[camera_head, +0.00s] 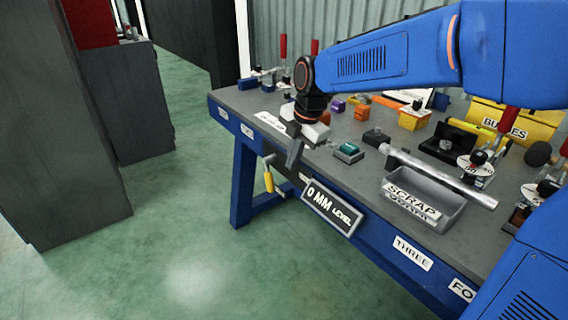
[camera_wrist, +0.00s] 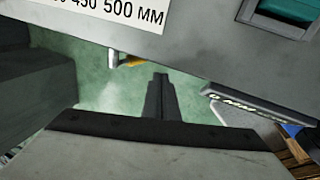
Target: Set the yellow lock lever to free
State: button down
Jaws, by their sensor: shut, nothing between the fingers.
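The yellow lock lever (camera_head: 269,181) hangs below the front edge of the blue workbench in the head view, on a grey bracket left of the "0 MM LEVEL" sign. In the wrist view only a small part of the yellow lever (camera_wrist: 134,61) shows beside its grey bracket, at the bench edge. My gripper (camera_head: 292,160) points down near the bench's front edge, above and right of the lever, apart from it. In the wrist view the fingers of my gripper (camera_wrist: 160,80) are together and empty, just right of the yellow part.
The "0 MM LEVEL" sign (camera_head: 332,207) sticks out from the bench front, right of the lever. A teal-topped block (camera_head: 348,151) and a grey scrap tray (camera_head: 452,214) stand on the bench. A dark cabinet (camera_head: 62,150) stands left; the green floor between is clear.

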send_near(273, 184)
notch_tip(273, 184, down, 5)
jog(key=s+d, duration=0.2)
jog(key=s, duration=0.1)
jog(key=shift+w+a+f, duration=0.2)
jog(key=shift+w+a, duration=0.45)
jog(key=shift+w, duration=0.2)
jog(key=shift+w+a+f, duration=0.25)
jog(key=shift+w+a, duration=0.4)
jog(key=shift+w, duration=0.15)
jog(key=shift+w+a+f, duration=0.35)
jog(key=shift+w, duration=0.05)
